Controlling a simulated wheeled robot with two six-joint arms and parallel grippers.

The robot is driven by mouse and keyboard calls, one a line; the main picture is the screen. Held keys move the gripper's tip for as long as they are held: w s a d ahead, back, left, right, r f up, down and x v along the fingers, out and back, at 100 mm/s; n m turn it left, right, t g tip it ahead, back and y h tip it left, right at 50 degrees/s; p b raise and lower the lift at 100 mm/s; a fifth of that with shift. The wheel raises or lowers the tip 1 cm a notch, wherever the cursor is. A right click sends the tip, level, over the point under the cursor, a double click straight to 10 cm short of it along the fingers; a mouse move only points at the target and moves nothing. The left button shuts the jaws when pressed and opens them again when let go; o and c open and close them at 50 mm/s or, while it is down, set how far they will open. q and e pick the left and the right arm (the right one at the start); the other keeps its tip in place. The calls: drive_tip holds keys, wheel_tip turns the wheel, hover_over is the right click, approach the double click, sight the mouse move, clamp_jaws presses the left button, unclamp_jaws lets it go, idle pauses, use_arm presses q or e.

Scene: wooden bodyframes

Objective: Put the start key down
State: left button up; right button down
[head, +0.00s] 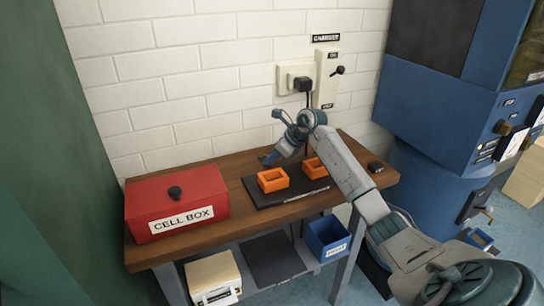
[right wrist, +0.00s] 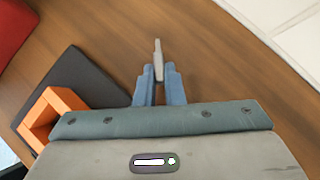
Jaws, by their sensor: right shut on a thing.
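My right gripper (right wrist: 158,82) is shut on the start key (right wrist: 157,55), a thin pale grey piece that sticks out past the blue fingertips. In the right wrist view the wooden table top (right wrist: 110,28) lies behind the key; I cannot tell whether the key touches it. In the head view the right gripper (head: 268,159) points down over the back of the table, behind the black mat (head: 262,196). The key is too small to make out there. My left gripper is not in view.
Orange frames (head: 272,180) stand on the mat, near the gripper. A red cell box (head: 178,203) stands at the table's left. A charger panel (head: 326,77) with a plug and cable is on the wall behind. Bare wood lies between the box and the mat.

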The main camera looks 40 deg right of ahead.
drive_tip(key=shift+f, duration=0.1)
drive_tip(key=c, duration=1.5)
unclamp_jaws()
drive_tip(key=shift+c, duration=0.2)
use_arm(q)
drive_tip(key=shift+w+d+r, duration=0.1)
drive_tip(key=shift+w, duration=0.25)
use_arm(e)
drive_tip(key=shift+s+d+r, duration=0.15)
drive_tip(key=shift+r, duration=0.2)
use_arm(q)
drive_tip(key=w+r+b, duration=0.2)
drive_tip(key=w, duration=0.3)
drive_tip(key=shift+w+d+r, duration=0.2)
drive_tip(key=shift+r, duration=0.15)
use_arm(e)
drive_tip(key=v, duration=1.1)
drive_tip(key=shift+r, duration=0.2)
